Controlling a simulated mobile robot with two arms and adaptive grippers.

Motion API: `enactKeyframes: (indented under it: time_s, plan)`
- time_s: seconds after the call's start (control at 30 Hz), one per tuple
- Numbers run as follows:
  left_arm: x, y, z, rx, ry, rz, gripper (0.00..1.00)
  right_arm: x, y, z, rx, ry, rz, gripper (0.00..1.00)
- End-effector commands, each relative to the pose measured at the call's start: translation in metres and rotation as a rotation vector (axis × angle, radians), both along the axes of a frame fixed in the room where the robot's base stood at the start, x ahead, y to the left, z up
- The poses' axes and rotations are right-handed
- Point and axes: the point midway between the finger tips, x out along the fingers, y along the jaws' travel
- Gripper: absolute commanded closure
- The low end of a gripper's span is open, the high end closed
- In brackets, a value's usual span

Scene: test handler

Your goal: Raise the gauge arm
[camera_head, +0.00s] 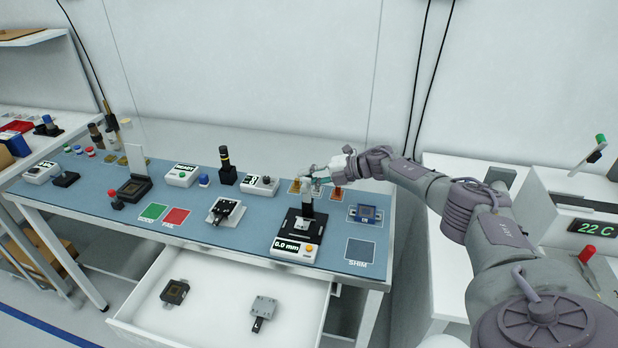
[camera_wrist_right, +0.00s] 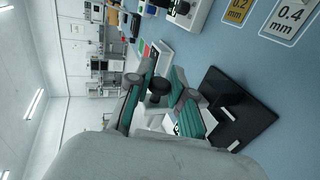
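The gauge (camera_head: 296,247) stands at the right part of the blue bench mat in the head view, with a black base, a dark upright column and a display reading 0.0 mm. My right gripper (camera_head: 308,180) is at the top of the column. In the right wrist view, the teal-padded fingers of my right gripper (camera_wrist_right: 164,72) lie on either side of a round black knob (camera_wrist_right: 159,88). I cannot tell whether they touch it. The gauge's black base (camera_wrist_right: 235,110) shows at the right there. The gauge arm is mostly hidden by the gripper. My left gripper is out of view.
A SHIM pad (camera_head: 360,250) and a blue part (camera_head: 365,213) lie right of the gauge. Shim plates (camera_wrist_right: 291,16) sit close by. A black clamp (camera_head: 225,211) stands left. The open drawer (camera_head: 215,315) below holds two parts.

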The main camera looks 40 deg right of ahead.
Motion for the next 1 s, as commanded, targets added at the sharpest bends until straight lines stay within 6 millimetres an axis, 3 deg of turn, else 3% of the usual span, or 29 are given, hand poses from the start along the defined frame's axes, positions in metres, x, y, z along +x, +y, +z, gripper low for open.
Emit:
enactKeyframes:
  time_s: [0.03,0.13,0.5,1.0]
  plan:
    - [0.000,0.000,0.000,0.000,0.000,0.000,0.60,0.000,-0.001,0.001,0.000,-0.002,-0.003,0.70]
    - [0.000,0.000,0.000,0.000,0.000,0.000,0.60,0.000,-0.001,0.001,0.000,-0.001,-0.002,0.55]
    - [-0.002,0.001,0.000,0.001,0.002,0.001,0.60,-0.004,-0.004,0.002,0.000,0.000,-0.001,0.55]
    - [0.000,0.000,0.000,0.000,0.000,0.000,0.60,-0.070,-0.061,0.037,-0.003,0.002,-0.002,0.55]
